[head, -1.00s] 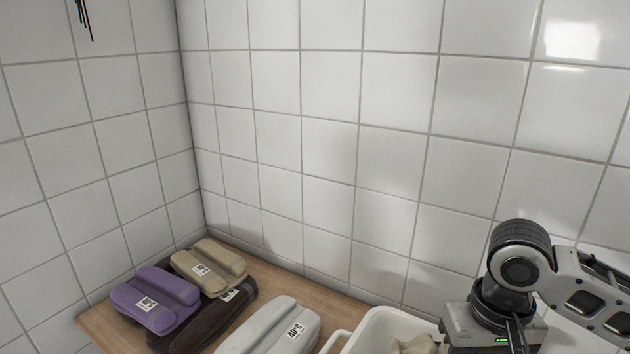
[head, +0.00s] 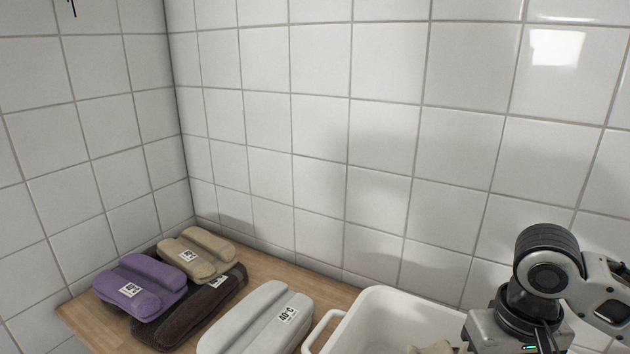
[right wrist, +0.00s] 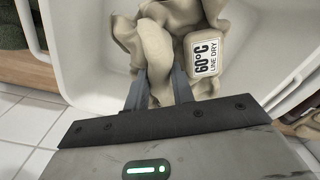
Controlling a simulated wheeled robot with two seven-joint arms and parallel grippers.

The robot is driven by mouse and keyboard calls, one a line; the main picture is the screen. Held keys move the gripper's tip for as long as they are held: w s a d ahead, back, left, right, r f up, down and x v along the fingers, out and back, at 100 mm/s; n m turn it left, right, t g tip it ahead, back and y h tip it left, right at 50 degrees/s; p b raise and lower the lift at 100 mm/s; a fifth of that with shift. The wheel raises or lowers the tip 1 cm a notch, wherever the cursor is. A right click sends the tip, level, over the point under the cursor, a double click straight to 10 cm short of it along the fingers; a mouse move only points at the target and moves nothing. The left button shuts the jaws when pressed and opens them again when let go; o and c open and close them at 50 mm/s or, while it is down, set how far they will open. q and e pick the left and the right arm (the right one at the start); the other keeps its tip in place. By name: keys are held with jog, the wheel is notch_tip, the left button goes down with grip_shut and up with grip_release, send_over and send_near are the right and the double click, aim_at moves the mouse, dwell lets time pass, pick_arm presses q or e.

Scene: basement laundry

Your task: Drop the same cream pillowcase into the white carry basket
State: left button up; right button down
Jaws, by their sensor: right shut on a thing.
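The cream pillowcase (right wrist: 156,50) is a crumpled cloth between the fingers of my right gripper (right wrist: 160,84) in the right wrist view. The gripper is shut on it, over the inside of the white carry basket (right wrist: 258,28). A cream folded piece with a "60°C line dry" label (right wrist: 207,55) lies right beside the held cloth; I cannot tell whether they are one item. In the head view the basket (head: 372,318) stands at the bottom right, and a bit of cream cloth (head: 437,348) shows in it. My right gripper's fingers are hidden there. My left gripper is not in view.
On the wooden counter (head: 262,268) lie folded bundles: purple (head: 140,287), tan (head: 197,254), dark brown (head: 195,312) and light grey labelled 40°C (head: 257,320). The grey one is close to the basket's left handle (head: 322,330). Tiled walls (head: 285,120) stand behind.

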jog(key=c, duration=1.1)
grip_release()
pick_arm(q)
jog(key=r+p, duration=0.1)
jog(key=p, duration=0.1)
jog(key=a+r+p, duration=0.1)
jog(key=p, duration=0.2)
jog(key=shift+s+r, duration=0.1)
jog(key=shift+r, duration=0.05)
pick_arm(e)
notch_tip(320, 180, up, 16)
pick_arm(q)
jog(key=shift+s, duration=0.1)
